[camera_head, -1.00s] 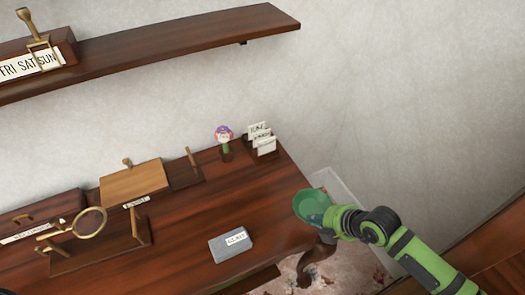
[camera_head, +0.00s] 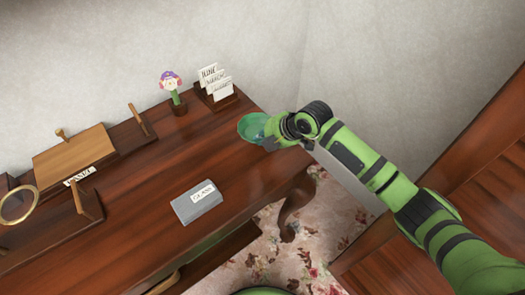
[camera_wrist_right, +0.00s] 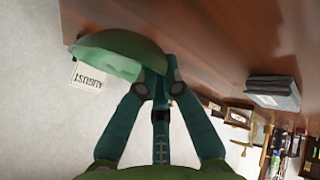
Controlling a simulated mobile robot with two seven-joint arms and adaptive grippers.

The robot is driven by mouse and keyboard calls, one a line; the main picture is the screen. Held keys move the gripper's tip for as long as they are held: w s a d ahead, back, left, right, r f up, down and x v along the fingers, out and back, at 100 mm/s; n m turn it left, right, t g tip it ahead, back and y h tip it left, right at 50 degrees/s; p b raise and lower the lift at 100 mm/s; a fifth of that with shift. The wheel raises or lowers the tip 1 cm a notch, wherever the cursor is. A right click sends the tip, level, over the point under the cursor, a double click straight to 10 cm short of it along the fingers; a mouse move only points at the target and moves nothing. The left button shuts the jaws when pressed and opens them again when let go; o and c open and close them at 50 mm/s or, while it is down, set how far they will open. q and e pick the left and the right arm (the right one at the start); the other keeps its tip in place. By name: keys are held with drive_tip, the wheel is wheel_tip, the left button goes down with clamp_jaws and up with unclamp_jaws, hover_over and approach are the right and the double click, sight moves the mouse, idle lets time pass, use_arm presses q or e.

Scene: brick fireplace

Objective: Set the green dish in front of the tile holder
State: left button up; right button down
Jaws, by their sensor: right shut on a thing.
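The green dish (camera_head: 252,127) is a shallow translucent bowl. In the head view it appears over the right end of the desk, just in front and to the right of the tile holder (camera_head: 222,103). My right gripper (camera_head: 268,139) is shut on the dish's right side. In the wrist view the dish (camera_wrist_right: 125,55) sits at the fingers (camera_wrist_right: 158,78) and partly covers an AUGUST tile (camera_wrist_right: 88,77). I cannot tell whether the dish touches the desk. The tile holder is a small dark wooden rack with several white month tiles. My left gripper is not in view.
The wooden desk (camera_head: 150,185) has a flower figure (camera_head: 171,85) left of the tile holder and a grey GLASS box (camera_head: 196,203) nearer me. The desk top between box and holder is clear.

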wheel_tip(320, 180, down, 4)
drive_tip(key=b, duration=0.3)
drive_tip(key=shift+s+b, duration=0.1)
drive_tip(key=shift+b, duration=0.2)
drive_tip(key=shift+r, duration=0.1)
drive_tip(key=shift+f, duration=0.2)
drive_tip(key=c, duration=1.7)
unclamp_jaws()
